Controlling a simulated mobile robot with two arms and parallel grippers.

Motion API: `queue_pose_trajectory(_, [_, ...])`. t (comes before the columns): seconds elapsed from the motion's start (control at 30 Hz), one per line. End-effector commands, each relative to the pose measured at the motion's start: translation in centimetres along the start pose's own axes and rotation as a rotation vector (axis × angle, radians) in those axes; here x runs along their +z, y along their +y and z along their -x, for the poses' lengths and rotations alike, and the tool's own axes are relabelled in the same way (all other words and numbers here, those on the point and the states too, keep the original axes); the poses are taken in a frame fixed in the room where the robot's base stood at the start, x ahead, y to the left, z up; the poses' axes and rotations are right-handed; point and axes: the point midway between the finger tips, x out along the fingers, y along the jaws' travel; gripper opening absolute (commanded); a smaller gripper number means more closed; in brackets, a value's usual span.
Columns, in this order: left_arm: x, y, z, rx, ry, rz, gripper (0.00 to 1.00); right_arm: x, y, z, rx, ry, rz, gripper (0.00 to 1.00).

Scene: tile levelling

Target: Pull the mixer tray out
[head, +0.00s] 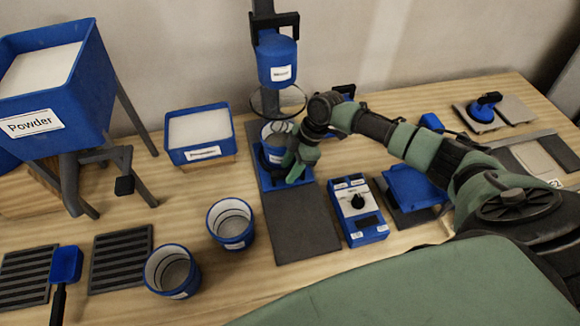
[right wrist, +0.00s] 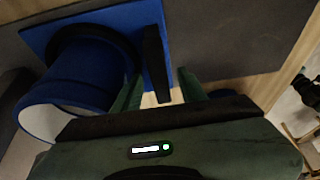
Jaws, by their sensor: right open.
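The mixer (head: 277,60) stands at the back centre on a dark post. Its blue tray (head: 265,180) sits low below it, and a blue cup (head: 273,133) with a pale inside stands on it. My right gripper (head: 291,170) is down at the tray's right front, partly covering it. In the right wrist view the gripper (right wrist: 158,88) is open, with a dark upright bar (right wrist: 155,60) between its fingers. The blue tray (right wrist: 40,40) and the cup (right wrist: 80,80) lie left of the fingers. Whether a finger touches the bar cannot be told. My left gripper is out of view.
A dark mat (head: 302,225) in front of the tray is clear. A blue control box (head: 358,212) stands right of it. Two blue cups (head: 231,223) (head: 172,270) stand to the left. The Powder hopper (head: 75,90) and a filled blue bin (head: 199,134) are further left.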

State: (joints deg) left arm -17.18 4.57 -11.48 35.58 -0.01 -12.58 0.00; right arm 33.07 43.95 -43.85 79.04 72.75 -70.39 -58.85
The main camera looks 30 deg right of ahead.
Motion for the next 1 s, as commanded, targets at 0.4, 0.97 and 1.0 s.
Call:
queue_pose_trajectory(0.4, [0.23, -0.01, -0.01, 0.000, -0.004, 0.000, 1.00, 0.05, -0.01, 0.03, 0.000, 0.000, 0.000, 0.00])
queue_pose_trajectory(0.97, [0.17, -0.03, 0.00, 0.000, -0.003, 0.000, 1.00, 0.07, 0.00, 0.05, 0.000, -0.001, 0.000, 0.00])
queue_pose_trajectory(1.0, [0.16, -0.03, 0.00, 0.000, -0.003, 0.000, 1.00, 0.07, 0.00, 0.05, 0.000, -0.001, 0.000, 0.00])
